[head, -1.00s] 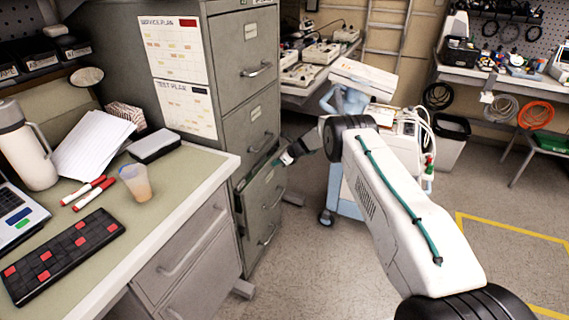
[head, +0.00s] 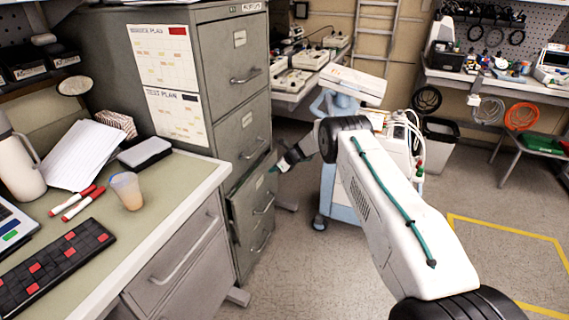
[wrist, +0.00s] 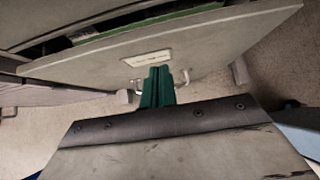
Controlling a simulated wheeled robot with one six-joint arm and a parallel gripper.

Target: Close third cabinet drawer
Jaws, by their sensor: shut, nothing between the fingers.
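The grey filing cabinet (head: 205,55) stands left of centre in the head view. Its third drawer (head: 252,203) sticks out partly, with a dark gap above its front. In the wrist view the drawer front (wrist: 215,45) spans the top, with a white label (wrist: 146,59) and a metal handle (wrist: 185,78). Green edges of the contents show behind it. My gripper (head: 279,167) is at the drawer front's upper edge in the head view. Its green fingers (wrist: 158,73) are together and empty, just below the label and beside the handle. I cannot tell whether they touch the front.
A desk (head: 195,170) with a cup (head: 127,190) and keyboard (head: 55,265) stands left of the cabinet. A blue and white cart (head: 335,195) stands close on the right, behind my arm. Floor is free in front of the cabinet (head: 295,265).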

